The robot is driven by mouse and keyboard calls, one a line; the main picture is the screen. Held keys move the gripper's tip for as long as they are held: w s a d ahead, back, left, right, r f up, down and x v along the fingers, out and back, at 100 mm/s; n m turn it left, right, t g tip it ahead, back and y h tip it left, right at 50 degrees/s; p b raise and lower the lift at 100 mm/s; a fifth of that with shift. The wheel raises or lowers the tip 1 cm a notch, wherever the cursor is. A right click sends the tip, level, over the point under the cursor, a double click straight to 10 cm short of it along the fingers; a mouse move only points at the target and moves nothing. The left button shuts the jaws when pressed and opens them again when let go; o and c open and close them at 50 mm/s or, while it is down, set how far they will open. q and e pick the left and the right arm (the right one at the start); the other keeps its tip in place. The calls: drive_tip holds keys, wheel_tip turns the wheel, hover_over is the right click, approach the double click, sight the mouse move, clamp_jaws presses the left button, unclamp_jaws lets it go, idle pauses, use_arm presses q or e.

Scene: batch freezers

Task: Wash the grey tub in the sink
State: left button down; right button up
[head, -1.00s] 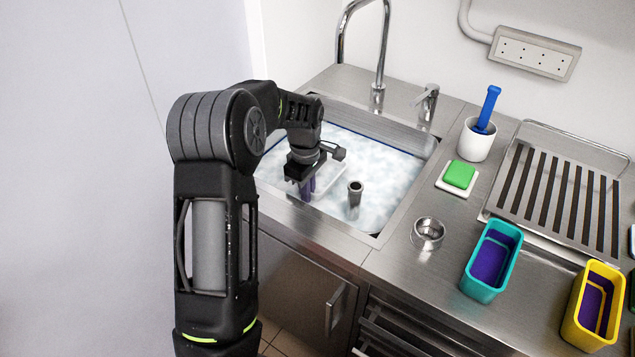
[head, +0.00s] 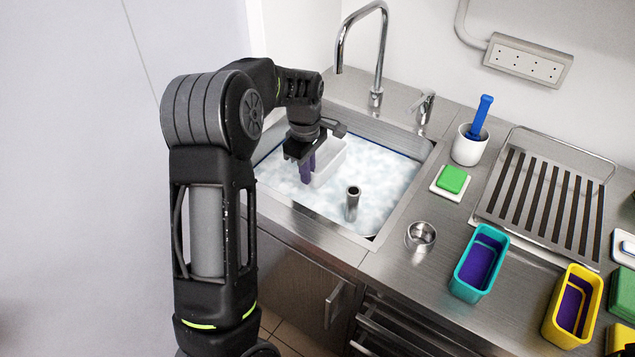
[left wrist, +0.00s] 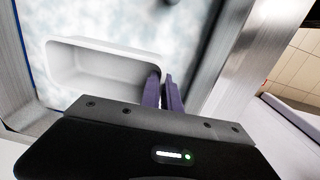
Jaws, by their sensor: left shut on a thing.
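The grey tub (head: 328,163) is pale and open-topped, and it is at the sink's suds, towards the left side of the basin. In the left wrist view the tub (left wrist: 90,68) shows its inside, with one wall between the purple fingers. My left gripper (head: 307,172) is shut on the tub's wall; its fingers also show in the left wrist view (left wrist: 163,92). The sink (head: 390,185) is filled with white foamy water, and a grey standpipe (head: 352,203) rises from it. My right gripper is not in view.
A tall tap (head: 378,60) and a lever (head: 425,105) stand behind the sink. To the right are a green sponge (head: 452,179), a brush in a white pot (head: 468,148), a metal ring (head: 420,236), a drying rack (head: 483,208), a teal tub (head: 466,290) and a yellow tub (head: 552,335).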

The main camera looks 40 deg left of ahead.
use_arm(q)
drive_tip(key=shift+r+p, duration=2.3)
drive_tip(key=shift+r, duration=1.2)
drive_tip(key=shift+r+p, duration=0.8)
drive_tip(key=shift+r, duration=0.7)
